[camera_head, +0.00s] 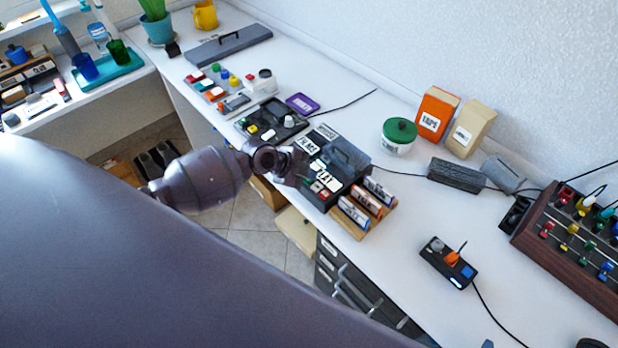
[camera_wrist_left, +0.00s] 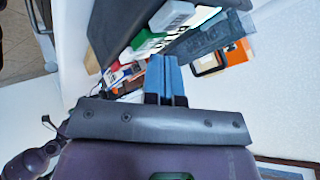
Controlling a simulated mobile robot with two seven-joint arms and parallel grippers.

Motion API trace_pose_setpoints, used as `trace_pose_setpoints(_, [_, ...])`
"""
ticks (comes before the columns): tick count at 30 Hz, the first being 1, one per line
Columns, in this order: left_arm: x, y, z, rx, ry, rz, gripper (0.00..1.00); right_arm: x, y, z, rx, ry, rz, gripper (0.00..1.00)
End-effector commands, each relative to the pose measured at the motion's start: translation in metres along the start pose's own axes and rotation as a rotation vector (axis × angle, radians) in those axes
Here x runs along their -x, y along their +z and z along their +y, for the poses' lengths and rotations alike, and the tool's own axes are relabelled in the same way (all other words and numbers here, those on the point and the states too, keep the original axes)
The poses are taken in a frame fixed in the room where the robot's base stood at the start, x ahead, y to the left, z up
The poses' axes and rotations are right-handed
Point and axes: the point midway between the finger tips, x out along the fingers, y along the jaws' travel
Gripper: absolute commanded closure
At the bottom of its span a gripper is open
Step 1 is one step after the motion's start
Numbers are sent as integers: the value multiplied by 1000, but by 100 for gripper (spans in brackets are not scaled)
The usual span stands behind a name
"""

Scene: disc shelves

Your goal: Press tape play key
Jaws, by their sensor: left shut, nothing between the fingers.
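The tape player (camera_head: 346,150) is a dark box with a smoky lid near the front edge of the white counter. White labels and small white, green and red keys sit along its near side; a label there seems to read PLAY (camera_head: 326,173). My left gripper (camera_head: 296,172) is at the player's left front, partly covering it. My right gripper is not in view.
A wooden rack of cassettes (camera_head: 362,212) stands right of the player, and another dark device (camera_head: 272,122) behind it to the left. A green-lidded jar (camera_head: 398,138) and an orange box (camera_head: 436,114) stand by the wall. The counter between them is mostly clear.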

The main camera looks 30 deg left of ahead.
Motion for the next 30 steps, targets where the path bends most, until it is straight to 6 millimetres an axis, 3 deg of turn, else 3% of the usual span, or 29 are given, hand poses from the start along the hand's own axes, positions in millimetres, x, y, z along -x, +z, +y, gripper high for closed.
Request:
trace_pose_setpoints(16, [7, -5, -5, -1, -1, 0, 100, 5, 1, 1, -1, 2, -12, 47])
trace_pose_setpoints(30, [31, -22, -23, -2, -2, 0, 100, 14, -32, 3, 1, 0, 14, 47])
